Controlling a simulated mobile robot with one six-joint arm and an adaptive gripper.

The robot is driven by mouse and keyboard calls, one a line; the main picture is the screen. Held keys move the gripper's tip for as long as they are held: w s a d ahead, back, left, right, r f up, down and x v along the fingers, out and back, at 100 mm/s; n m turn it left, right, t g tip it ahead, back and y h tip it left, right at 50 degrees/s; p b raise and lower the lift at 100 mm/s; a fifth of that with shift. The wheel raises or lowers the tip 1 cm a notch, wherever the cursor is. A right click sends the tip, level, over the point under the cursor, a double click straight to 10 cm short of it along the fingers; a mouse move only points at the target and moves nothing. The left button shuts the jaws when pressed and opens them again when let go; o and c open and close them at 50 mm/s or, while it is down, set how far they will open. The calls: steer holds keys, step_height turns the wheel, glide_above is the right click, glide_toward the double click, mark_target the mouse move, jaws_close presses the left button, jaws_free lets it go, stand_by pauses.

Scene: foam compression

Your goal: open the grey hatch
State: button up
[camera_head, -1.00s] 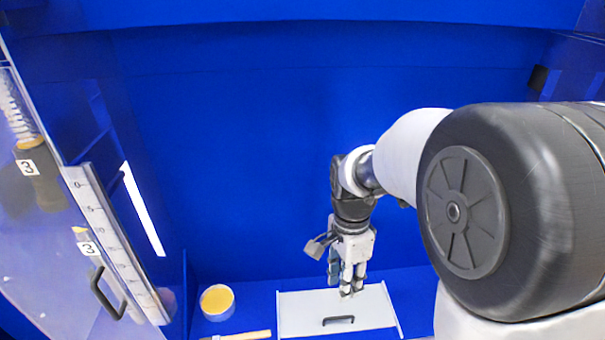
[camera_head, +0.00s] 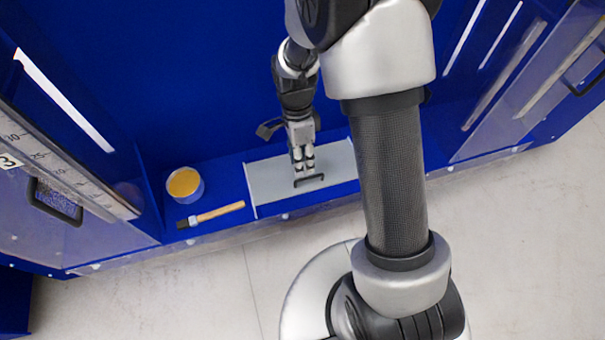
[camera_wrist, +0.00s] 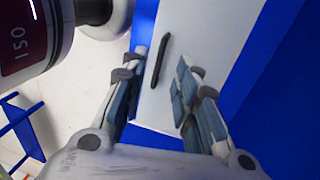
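The grey hatch (camera_head: 265,185) is a flat pale panel on the blue bench, lying closed as far as I can see. Its black bar handle (camera_head: 309,181) is near the front edge. My gripper (camera_head: 303,165) points down over the hatch, just behind the handle in the head view. In the wrist view my gripper (camera_wrist: 160,66) is open, its two padded fingers apart. The handle (camera_wrist: 161,58) appears between and ahead of the fingertips, and the hatch (camera_wrist: 205,35) fills the area behind it. I cannot tell if a fingertip touches the hatch.
A round container with yellow contents (camera_head: 184,184) and a brush with a wooden handle (camera_head: 217,212) lie left of the hatch. A clear panel with a ruler strip (camera_head: 70,175) stands at the left. Blue walls enclose the back; pale floor (camera_head: 190,290) lies in front.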

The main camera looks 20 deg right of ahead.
mark_target(303, 179)
steer(key=f, duration=0.1)
steer(key=f+b, duration=0.1)
steer(key=f, duration=0.1)
steer(key=s+f, duration=0.1)
steer(key=f, duration=0.1)
steer(key=shift+c, duration=0.6)
jaws_close()
steer(key=c, duration=0.5)
jaws_free()
steer(key=o, duration=0.6)
steer(key=shift+f, duration=0.1)
